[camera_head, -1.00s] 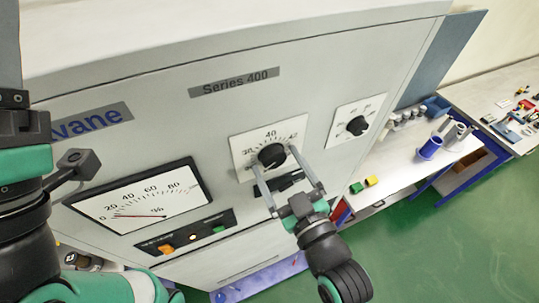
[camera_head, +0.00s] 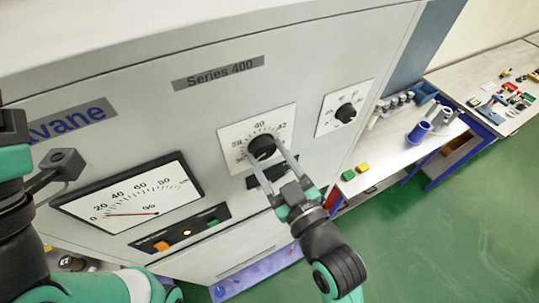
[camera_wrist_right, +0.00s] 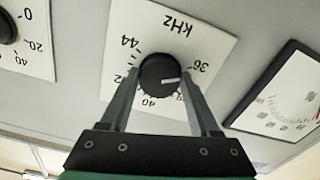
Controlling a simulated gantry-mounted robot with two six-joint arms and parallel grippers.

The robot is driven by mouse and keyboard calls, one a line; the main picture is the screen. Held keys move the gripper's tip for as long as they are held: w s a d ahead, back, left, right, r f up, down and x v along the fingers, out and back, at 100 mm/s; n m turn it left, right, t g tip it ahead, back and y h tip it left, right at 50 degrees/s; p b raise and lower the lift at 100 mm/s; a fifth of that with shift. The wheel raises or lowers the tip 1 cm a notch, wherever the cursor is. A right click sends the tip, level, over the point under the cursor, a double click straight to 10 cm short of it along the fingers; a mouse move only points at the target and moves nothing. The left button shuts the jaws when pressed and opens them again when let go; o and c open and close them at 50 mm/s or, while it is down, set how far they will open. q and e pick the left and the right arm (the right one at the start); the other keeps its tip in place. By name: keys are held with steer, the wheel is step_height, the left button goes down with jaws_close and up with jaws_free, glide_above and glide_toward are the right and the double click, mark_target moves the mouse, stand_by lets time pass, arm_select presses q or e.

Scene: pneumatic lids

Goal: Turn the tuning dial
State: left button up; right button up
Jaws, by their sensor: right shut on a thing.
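The tuning dial is a black round knob (camera_head: 262,147) on a white kHz scale plate (camera_head: 230,152) on the front of the grey cabinet. My right gripper (camera_head: 262,150) has its two fingers on either side of the knob and is shut on it. In the right wrist view the knob (camera_wrist_right: 158,73) sits between the fingertips (camera_wrist_right: 160,82). Its white pointer line points right, near the 36 to 38 part of the upside-down scale. The fingers hide part of the scale.
A second black knob (camera_head: 345,113) is to the right of the dial. A percent meter (camera_head: 130,190), its needle near 0, is at the lower left. A lit strip with orange and green buttons (camera_head: 180,232) lies below it. A white bench (camera_head: 390,150) stands to the right.

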steer(key=m, duration=0.6)
steer(key=shift+a+m, duration=0.1)
steer(key=shift+m, duration=0.2)
steer(key=m, duration=0.3)
steer(key=shift+s+m, duration=0.1)
steer(key=shift+m, duration=0.2)
steer(key=shift+a+m, duration=0.1)
steer(key=shift+m, duration=1.6)
steer(key=o, duration=1.4)
steer(key=shift+c, duration=0.2)
steer(key=shift+r, duration=0.1)
